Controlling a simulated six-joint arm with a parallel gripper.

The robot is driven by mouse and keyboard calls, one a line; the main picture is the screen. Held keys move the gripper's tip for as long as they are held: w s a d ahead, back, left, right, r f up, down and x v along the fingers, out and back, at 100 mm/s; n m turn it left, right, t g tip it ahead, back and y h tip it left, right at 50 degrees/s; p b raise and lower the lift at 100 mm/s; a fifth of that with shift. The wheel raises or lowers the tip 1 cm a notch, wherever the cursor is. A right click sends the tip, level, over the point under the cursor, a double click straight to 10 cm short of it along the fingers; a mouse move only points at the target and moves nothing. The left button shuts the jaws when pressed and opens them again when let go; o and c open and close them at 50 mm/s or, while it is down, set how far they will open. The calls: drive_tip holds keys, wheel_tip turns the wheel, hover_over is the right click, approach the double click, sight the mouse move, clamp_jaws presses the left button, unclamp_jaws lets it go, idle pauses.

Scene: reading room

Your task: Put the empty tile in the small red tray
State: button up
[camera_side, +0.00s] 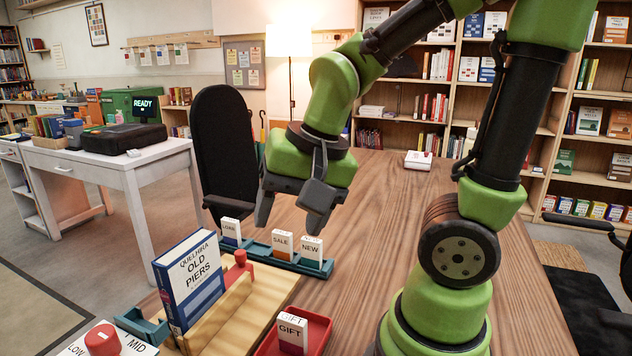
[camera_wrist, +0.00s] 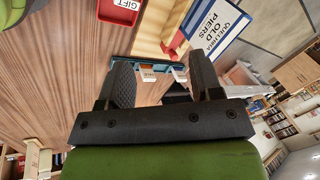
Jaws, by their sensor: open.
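The small red tray (camera_side: 325,322) is at the front of the table and holds a white tile marked GIFT (camera_side: 292,331). The tray also shows at the top of the wrist view (camera_wrist: 116,20). A teal rack (camera_side: 262,254) holds upright tiles marked LOAN (camera_side: 230,231), SALE (camera_side: 282,244) and NEW (camera_side: 311,251). I cannot pick out a tile without a word on it. My gripper (camera_side: 290,208) is open above the rack, near the SALE and NEW tiles, with nothing visible between its fingers (camera_wrist: 160,75).
A LOW/MID panel with a red dial (camera_side: 103,340) is at the front left.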

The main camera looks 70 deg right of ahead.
drive_tip(key=s+a+r+n+t+y, duration=0.1)
drive_tip(key=s+a+r+n+t, duration=0.1)
drive_tip(key=r+n, duration=0.4)
drive_tip(key=shift+s+r+n+t, duration=0.2)
drive_tip(key=shift+s+n+t, duration=0.3)
drive_tip(key=shift+s, duration=0.75)
drive_tip(key=shift+d, duration=0.1)
